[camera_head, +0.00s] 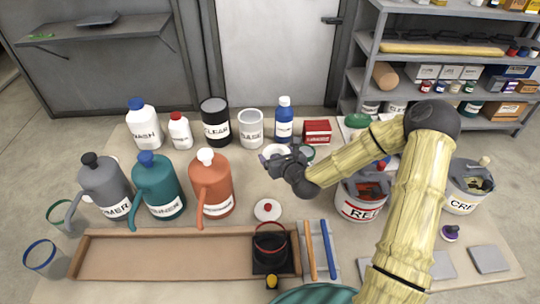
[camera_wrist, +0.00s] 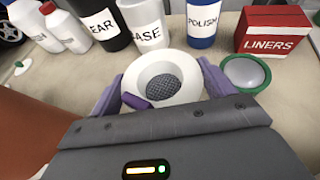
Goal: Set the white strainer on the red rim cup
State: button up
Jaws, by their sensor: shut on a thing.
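The white strainer (camera_wrist: 165,87) is a white ring with a grey mesh bowl. My gripper (camera_wrist: 160,82) is shut on it, with a purple finger on either side of the ring. In the head view my gripper (camera_head: 283,162) partly hides the strainer (camera_head: 270,150), behind the middle of the table. I cannot tell whether the strainer touches the table.
A white lid with a red knob (camera_head: 267,210) lies between gripper and cup. A green-rimmed strainer (camera_wrist: 245,73) lies right of my gripper. An orange jug (camera_head: 211,185) stands left, a red-label bucket (camera_head: 358,205) right. Bottles, tins and a red box (camera_head: 317,131) line the back.

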jog(key=s+d+f+m+h, duration=0.1)
jog(key=d+m+h, duration=0.1)
jog(key=d, duration=0.1)
jog(key=s+d+f+m+h, duration=0.1)
jog(key=s+d+m+h, duration=0.1)
jog(key=d+h, duration=0.1)
jog(key=s+d+f+m+h, duration=0.1)
jog(key=d+m+h, duration=0.1)
jog(key=d, duration=0.1)
jog(key=shift+s+d+m+h, duration=0.25)
jog(key=shift+d+m+h, duration=0.05)
jog(key=shift+m+h, duration=0.1)
jog(key=shift+s+d, duration=0.1)
jog(key=shift+d, duration=0.1)
